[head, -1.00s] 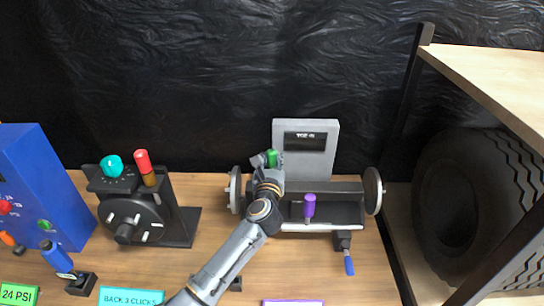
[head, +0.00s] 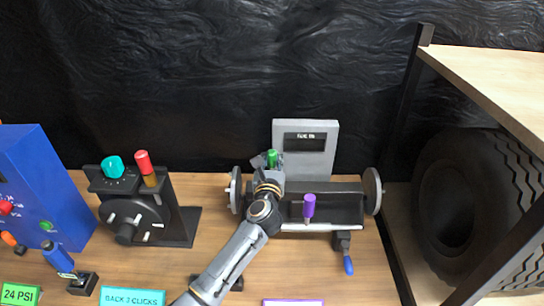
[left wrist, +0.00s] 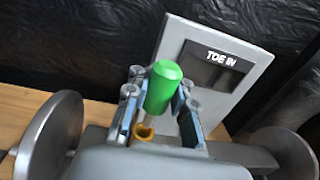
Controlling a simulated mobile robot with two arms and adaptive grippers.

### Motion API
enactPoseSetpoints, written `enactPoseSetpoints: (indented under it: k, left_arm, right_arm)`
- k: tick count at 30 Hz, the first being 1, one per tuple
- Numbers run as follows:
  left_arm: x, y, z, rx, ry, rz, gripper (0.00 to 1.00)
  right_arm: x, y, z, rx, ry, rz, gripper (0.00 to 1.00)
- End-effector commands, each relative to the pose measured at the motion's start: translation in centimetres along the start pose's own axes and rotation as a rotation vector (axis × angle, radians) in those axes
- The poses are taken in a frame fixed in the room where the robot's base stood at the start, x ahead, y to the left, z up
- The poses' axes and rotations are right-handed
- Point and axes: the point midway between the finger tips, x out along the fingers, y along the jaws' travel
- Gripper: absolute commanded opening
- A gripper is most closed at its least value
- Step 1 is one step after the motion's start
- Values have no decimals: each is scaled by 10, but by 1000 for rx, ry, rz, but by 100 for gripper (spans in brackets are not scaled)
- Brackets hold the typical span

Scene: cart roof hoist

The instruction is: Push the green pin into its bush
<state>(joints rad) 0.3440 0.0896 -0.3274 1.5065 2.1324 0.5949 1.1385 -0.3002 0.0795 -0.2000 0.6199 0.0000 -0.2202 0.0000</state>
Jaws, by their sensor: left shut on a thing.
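The green pin (left wrist: 164,84) is between the fingers of my left gripper (left wrist: 158,108) in the left wrist view. The gripper is shut on it. The pin's pale lower shank points at a brass bush (left wrist: 145,133) just below it. I cannot tell whether the tip has entered the bush. In the head view the green pin (head: 272,157) shows at the end of my left gripper (head: 270,166), over the left part of the grey fixture. The arm hides the bush there. My right gripper is not in view.
The fixture has discs (head: 372,191) at both ends and a display panel (head: 305,148) behind the pin. A purple pin (head: 309,206) stands upright to the right. A black dial unit (head: 140,205) and a blue box (head: 45,185) stand left. A shelf frame (head: 490,85) is at right.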

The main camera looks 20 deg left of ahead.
Motion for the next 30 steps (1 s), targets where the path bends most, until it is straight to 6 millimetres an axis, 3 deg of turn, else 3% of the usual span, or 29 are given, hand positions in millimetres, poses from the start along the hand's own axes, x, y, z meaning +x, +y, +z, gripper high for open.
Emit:
enactPoseSetpoints:
  k: [30]
  left_arm:
    - [0,0,-18,0,0,1,0]
  right_arm:
    - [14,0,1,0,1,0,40]
